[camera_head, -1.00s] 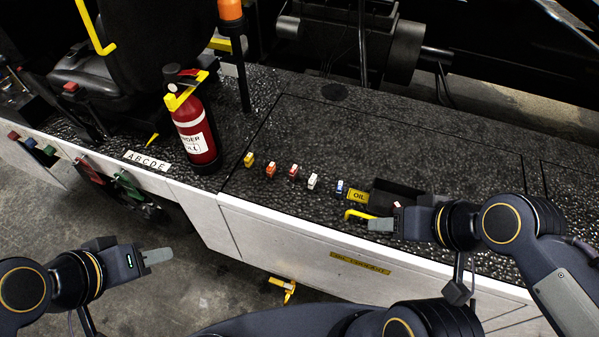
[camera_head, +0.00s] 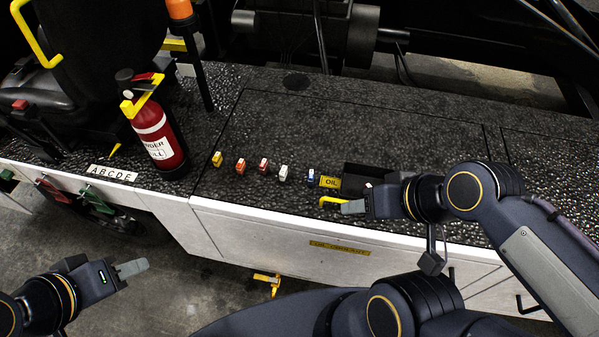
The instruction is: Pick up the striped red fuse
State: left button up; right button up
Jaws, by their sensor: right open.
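A red fuse (camera_head: 263,165) with a pale marking stands in a row on the dark speckled deck, between an orange fuse (camera_head: 241,166) and a white fuse (camera_head: 284,173). Whether the marking is a stripe is too small to tell. My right gripper (camera_head: 353,207) is open at the deck's front edge, right of the row and apart from the red fuse. A small white and red thing (camera_head: 367,186) shows just behind it, partly hidden. My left gripper (camera_head: 132,268) hangs over the floor at lower left, seen side-on, far from the fuses; its jaw opening cannot be made out.
A yellow handle (camera_head: 331,201) is by my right gripper. A fire extinguisher (camera_head: 158,140) stands left. The deck behind is clear.

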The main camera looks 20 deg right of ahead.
aim_at(263, 167)
jog(key=l+u, duration=0.15)
jog(key=u, duration=0.25)
jog(key=l+u, duration=0.15)
jog(key=u, duration=0.2)
jog(key=l+u, duration=0.1)
jog(key=u, duration=0.3)
jog(key=k+l+u, duration=0.1)
jog(key=u, duration=0.25)
